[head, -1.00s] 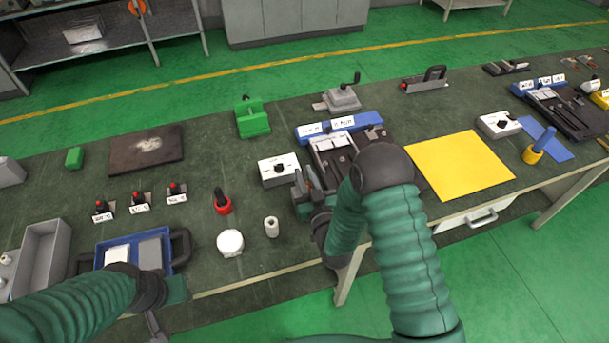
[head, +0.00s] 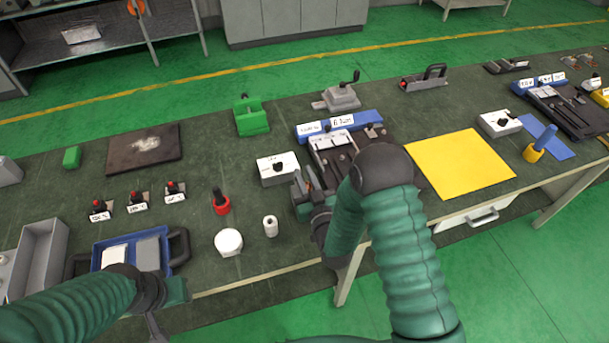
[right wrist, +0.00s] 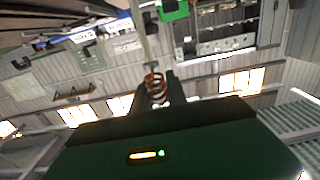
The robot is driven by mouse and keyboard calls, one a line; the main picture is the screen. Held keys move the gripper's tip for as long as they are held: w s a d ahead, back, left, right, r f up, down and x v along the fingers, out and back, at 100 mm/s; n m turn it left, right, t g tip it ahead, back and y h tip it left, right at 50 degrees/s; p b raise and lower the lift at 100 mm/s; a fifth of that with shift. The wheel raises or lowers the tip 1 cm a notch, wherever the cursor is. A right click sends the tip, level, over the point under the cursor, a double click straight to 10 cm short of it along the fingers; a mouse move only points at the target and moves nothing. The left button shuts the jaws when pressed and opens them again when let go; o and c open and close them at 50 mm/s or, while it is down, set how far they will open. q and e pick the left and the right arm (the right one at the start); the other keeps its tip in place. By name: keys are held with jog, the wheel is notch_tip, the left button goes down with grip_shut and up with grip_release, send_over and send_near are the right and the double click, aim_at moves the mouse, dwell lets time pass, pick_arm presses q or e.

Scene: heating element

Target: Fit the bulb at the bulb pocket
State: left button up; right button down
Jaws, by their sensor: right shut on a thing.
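My right gripper (head: 307,184) is over the front left edge of a dark fixture (head: 375,157) with a blue labelled back rail (head: 340,125) and pale blocks. In the right wrist view a copper-coloured coil (right wrist: 155,87) with a thin grey stem sits at the jaws, which are shut on it. I cannot tell for sure that this is the bulb. In the head view the held thing is hidden by the gripper and arm, and I cannot make out the bulb pocket. My left gripper (head: 157,325) is low at the table's front edge, mostly cut off, its jaws unclear.
A white box with a black knob (head: 278,168) stands just left of the fixture. A white round piece (head: 228,242), a small white cylinder (head: 270,226) and a red-based black-handled tool (head: 221,203) are nearby. A yellow mat (head: 460,170) lies to the right.

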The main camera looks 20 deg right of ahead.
jog(key=shift+f+b, duration=2.7)
jog(key=shift+f, duration=0.3)
jog(key=c, duration=1.2)
grip_release()
jog(key=shift+c, duration=0.2)
jog(key=shift+r, duration=0.1)
